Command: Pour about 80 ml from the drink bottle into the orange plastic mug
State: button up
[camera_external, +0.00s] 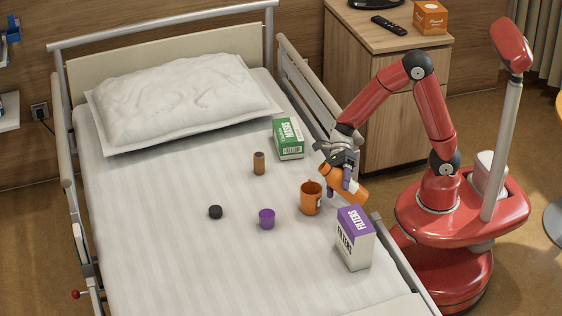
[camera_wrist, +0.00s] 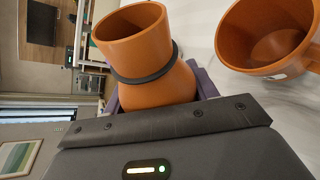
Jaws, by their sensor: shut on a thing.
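My gripper (camera_external: 345,178) is shut around an orange bottle (camera_external: 352,187) above the right side of the bed. The bottle is tilted, with its neck up and to the left, near the mug. In the wrist view the bottle (camera_wrist: 155,62) shows an open, uncapped mouth and a dark ring round its neck; my gripper's fingers (camera_wrist: 160,92) are partly hidden behind it. The orange mug (camera_external: 311,198) stands upright on the bed, left of and below the bottle. The wrist view shows inside the mug (camera_wrist: 268,38), with no clear liquid. No stream is visible.
A black cap-like disc (camera_external: 215,212), a purple cup (camera_external: 266,218) and a brown cylinder (camera_external: 259,163) stand on the bed (camera_external: 160,260). A purple-and-white filters box (camera_external: 355,238) is close in front of the mug. A green-and-white box (camera_external: 288,138) stands behind. The bed rail (camera_external: 318,100) runs along the right.

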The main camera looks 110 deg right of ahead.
jog(key=shift+m+y, duration=0.3)
jog(key=shift+m, duration=0.1)
jog(key=f, duration=0.2)
jog(key=f+b, duration=0.1)
jog(key=f, duration=0.1)
jog(key=shift+s+a, duration=0.1)
jog(key=shift+s, duration=0.1)
jog(key=shift+r+g+p, duration=0.4)
jog(key=shift+r+p, duration=0.3)
jog(key=shift+r, duration=0.1)
jog(key=shift+s+a+r+m+g, duration=0.15)
jog(key=shift+m+g, duration=0.15)
jog(key=shift+m, duration=0.3)
jog(key=shift+s+r+m+y+p, duration=0.1)
jog(key=shift+r+m+y+p, duration=0.1)
jog(key=shift+m+y+p, duration=0.25)
jog(key=shift+w+r+m+g+p, duration=0.2)
jog(key=shift+r+m+g+p, duration=0.3)
jog(key=shift+p, duration=0.55)
jog(key=shift+w+f+y+b, duration=0.1)
jog(key=shift+y+b, duration=0.15)
jog(key=shift+b, duration=0.05)
jog(key=shift+w+d, duration=0.1)
jog(key=shift+d, duration=0.1)
jog(key=shift+m, duration=0.25)
jog(key=shift+m+y, duration=0.3)
jog(key=shift+m, duration=0.2)
